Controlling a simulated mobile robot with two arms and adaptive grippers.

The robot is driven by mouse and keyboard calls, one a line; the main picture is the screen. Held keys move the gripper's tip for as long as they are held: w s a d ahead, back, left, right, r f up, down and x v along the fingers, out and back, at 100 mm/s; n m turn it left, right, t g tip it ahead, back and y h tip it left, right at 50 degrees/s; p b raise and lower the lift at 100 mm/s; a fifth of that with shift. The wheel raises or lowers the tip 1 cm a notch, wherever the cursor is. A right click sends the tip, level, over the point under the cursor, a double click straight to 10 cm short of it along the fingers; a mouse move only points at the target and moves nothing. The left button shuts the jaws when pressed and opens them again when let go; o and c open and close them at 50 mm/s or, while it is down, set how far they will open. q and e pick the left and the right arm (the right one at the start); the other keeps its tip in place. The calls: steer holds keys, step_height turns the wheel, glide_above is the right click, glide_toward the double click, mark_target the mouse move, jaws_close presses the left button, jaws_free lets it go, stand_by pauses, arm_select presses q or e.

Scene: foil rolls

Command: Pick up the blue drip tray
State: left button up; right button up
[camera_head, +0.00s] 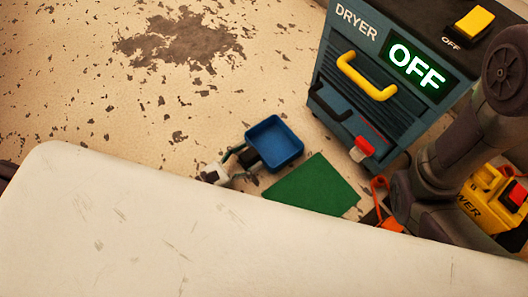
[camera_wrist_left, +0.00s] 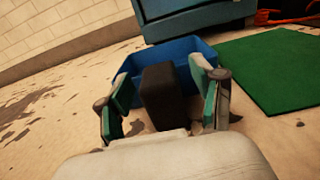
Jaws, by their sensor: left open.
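The blue drip tray (camera_head: 274,143) is a shallow square open tray on the floor, left of the dryer. It also shows in the left wrist view (camera_wrist_left: 199,49), behind the fingers. A dark block (camera_wrist_left: 160,90) stands at the tray's near side; I cannot tell if it is attached. My left gripper (camera_head: 238,164) is open at the tray's left side. In the left wrist view, its green-padded fingers (camera_wrist_left: 166,92) are on either side of the dark block, with gaps visible. My right gripper is not in view.
The blue dryer (camera_head: 346,88), with a yellow handle and OFF display, stands right of the tray. A green mat (camera_head: 313,187) lies beside the tray. A yellow power unit (camera_head: 484,199) and orange items are at right. The floor left of the tray is clear.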

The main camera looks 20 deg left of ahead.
arm_select(q)
steer(key=shift+w+d, duration=0.2)
steer(key=shift+w, duration=0.1)
jaws_close()
